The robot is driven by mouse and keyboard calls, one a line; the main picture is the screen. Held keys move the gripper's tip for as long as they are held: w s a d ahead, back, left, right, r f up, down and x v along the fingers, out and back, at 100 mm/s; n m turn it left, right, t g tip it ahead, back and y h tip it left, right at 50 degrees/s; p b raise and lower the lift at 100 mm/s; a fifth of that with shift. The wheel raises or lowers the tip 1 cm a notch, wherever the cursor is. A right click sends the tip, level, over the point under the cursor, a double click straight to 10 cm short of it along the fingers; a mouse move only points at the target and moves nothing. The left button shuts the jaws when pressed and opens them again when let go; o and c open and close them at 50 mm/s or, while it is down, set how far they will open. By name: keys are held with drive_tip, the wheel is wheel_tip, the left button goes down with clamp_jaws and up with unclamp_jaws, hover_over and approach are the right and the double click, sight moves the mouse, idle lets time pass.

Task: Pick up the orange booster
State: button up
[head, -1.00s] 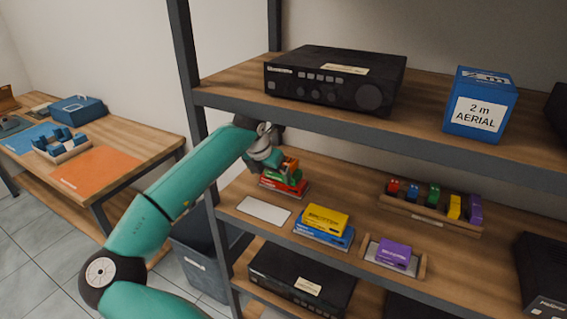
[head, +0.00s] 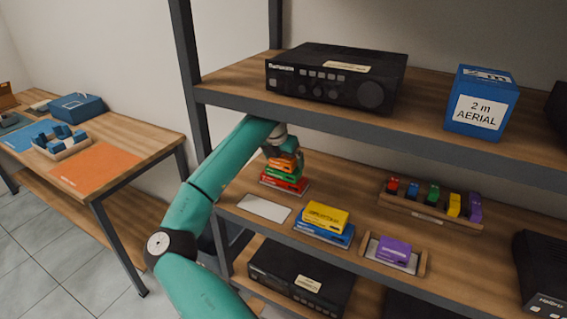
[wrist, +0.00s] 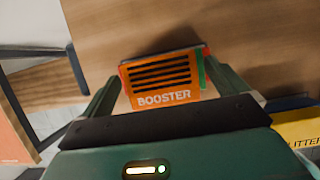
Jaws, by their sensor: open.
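The orange booster (wrist: 163,83) lies on top of a stack in the wrist view, its "BOOSTER" label facing my gripper. In the head view the booster (head: 284,163) sits above a green box (head: 287,174) and a red box (head: 283,186) on the middle shelf. My gripper (wrist: 158,90) is open, with one finger on each side of the booster. I cannot tell whether the fingers touch it. In the head view the fingers are largely hidden by the arm and the stack.
The upper shelf (head: 420,115) with a black radio (head: 335,80) hangs above the arm. A yellow box (head: 326,216) on a blue box (head: 323,235) stands right of the stack. A white plate (head: 263,208) lies in front. A wooden rack (head: 430,209) of coloured pieces is further right.

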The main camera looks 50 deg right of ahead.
drive_tip(key=shift+s, duration=0.1)
drive_tip(key=shift+c, duration=0.5)
drive_tip(key=c, duration=1)
